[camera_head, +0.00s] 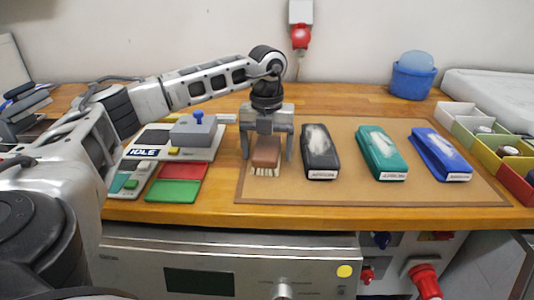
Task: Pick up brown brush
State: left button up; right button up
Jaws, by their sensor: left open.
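The brown brush (266,152) stands on the left part of a brown mat (345,193), with its pale bristles showing at the front. My left gripper (267,155) points down over the brush, with one finger on each side of it. It is open, and small gaps show between the fingers and the brush. The upper back of the brush is partly hidden by the gripper. My right gripper is not in view.
Black (320,155), green (382,155) and blue (440,156) cases lie to the right on the mat. A device with red (184,170) and green (174,191) panels stands left. Coloured bins (506,157) and a blue bucket (412,80) are at the right. The mat's front strip is clear.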

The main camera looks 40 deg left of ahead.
pick_arm(q)
jog(key=c, duration=1.1)
jog(key=shift+r, duration=0.1)
jog(key=shift+r, duration=0.6)
jog(key=s+d+r, duration=0.1)
jog(key=r, duration=0.1)
jog(key=s+d+r, duration=0.1)
jog(key=r, duration=0.2)
jog(key=s+d+r, duration=0.1)
jog(key=d+r, duration=0.1)
jog(key=shift+r, duration=0.35)
jog(key=s+d+r, duration=0.1)
jog(key=d, duration=0.1)
jog(key=s+d+r, duration=0.1)
jog(key=s+d, duration=0.1)
jog(key=d, duration=0.1)
jog(key=s+d+r, duration=0.2)
jog(key=shift+s+d+p, duration=0.15)
jog(key=shift+s+p, duration=0.05)
jog(key=shift+p, duration=0.1)
jog(key=shift+o, duration=0.6)
